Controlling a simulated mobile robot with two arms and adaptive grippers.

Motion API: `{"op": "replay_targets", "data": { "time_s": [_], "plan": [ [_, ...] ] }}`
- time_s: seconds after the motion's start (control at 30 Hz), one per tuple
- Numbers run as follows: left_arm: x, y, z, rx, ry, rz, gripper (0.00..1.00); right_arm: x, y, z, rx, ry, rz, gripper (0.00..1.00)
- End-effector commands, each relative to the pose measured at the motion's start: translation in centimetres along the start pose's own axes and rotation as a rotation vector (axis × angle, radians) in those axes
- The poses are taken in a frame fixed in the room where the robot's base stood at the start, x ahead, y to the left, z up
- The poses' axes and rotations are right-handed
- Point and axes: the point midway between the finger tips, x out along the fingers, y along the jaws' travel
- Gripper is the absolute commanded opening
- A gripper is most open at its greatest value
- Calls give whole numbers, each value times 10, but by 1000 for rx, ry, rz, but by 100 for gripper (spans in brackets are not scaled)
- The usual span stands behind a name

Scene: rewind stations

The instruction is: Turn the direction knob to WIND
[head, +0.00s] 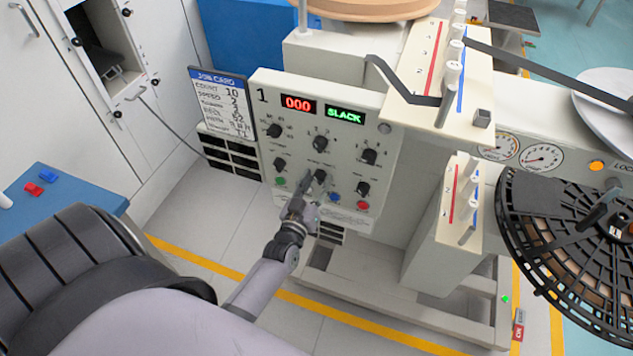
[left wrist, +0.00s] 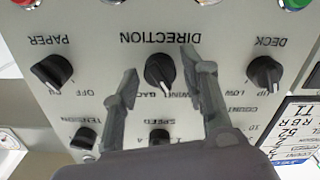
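The control panel (head: 275,150) stands upright, with a red 000 display and a green SLACK display. In the left wrist view the panel appears upside down. The black DIRECTION knob (left wrist: 160,70) is near its middle, its white pointer line aimed down and slightly right in that picture. Small labels under it are partly covered by my fingers. My left gripper (left wrist: 160,82) is open, with one finger on each side of the knob; I cannot tell whether they touch it. In the head view my left gripper (head: 308,190) is at the panel's lower middle. My right gripper is not in view.
The PAPER knob (left wrist: 52,72) and DECK knob (left wrist: 264,72) flank the fingers. A job card (head: 222,103) stands left of the panel. A reel (head: 575,255) and guide posts (head: 470,185) are to the right. Open floor (head: 195,215) lies left of the machine.

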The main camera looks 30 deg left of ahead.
Motion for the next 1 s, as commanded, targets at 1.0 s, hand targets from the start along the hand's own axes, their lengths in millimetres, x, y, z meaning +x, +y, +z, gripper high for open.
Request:
{"op": "replay_targets", "data": {
  "time_s": [1.0],
  "plan": [
    [-108,0,1,2,-2,0,48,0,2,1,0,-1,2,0]
  ]
}}
